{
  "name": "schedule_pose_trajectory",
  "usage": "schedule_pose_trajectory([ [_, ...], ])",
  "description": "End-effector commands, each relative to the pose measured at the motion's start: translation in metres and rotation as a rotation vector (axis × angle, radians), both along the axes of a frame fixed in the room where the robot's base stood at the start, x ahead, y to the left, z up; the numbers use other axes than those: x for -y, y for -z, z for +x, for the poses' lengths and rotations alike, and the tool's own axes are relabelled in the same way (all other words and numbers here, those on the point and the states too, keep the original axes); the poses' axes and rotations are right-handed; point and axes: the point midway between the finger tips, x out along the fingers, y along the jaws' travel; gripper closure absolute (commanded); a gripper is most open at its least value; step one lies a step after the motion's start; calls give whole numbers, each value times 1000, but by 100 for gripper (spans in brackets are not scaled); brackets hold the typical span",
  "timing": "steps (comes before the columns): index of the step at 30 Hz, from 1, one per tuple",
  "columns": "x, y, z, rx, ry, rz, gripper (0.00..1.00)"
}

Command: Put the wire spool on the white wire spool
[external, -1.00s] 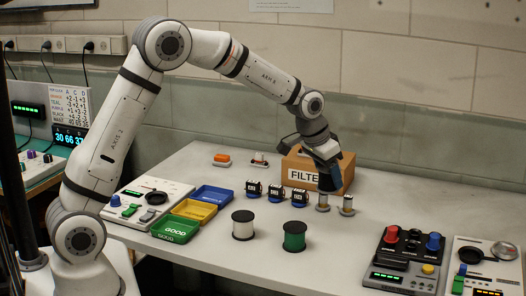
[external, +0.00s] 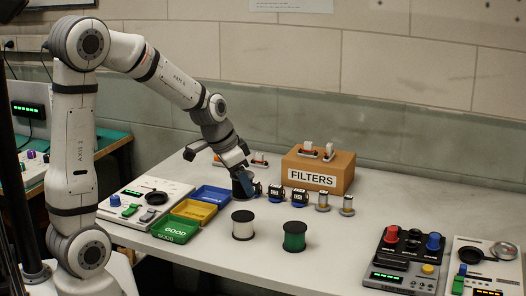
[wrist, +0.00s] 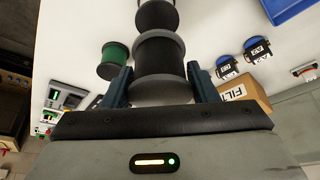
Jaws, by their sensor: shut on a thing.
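My gripper (external: 241,176) is shut on a dark wire spool (wrist: 160,58), whose grey flange sits between the blue fingers in the wrist view. In the external view the held spool (external: 244,187) is dark and small, above the table beside the blue tray. The white wire spool (external: 243,225) stands upright on the table, nearer the camera and below the gripper in the picture. It has dark flanges and a bare top. A second dark rounded shape (wrist: 157,13) shows beyond the held spool in the wrist view; I cannot tell what it is.
A green spool (external: 294,236) stands right of the white one. Blue (external: 222,191), yellow (external: 193,210) and green (external: 175,230) trays lie left. Several small blue-black parts (external: 275,192) and metal cylinders (external: 347,205) stand behind. A FILTERS box (external: 318,170) is at the back.

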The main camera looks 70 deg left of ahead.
Motion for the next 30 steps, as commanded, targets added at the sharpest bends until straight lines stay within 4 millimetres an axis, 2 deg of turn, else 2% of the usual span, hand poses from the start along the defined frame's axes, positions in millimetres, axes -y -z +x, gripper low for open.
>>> schedule_pose_trajectory([
  [7,0,23,0,-1,0,0,72],
  [13,0,50,0,-1,-1,0,72],
  [25,0,55,1,2,0,1,72],
  [26,0,54,1,1,0,1,45],
  [30,0,54,1,1,0,1,34],
])
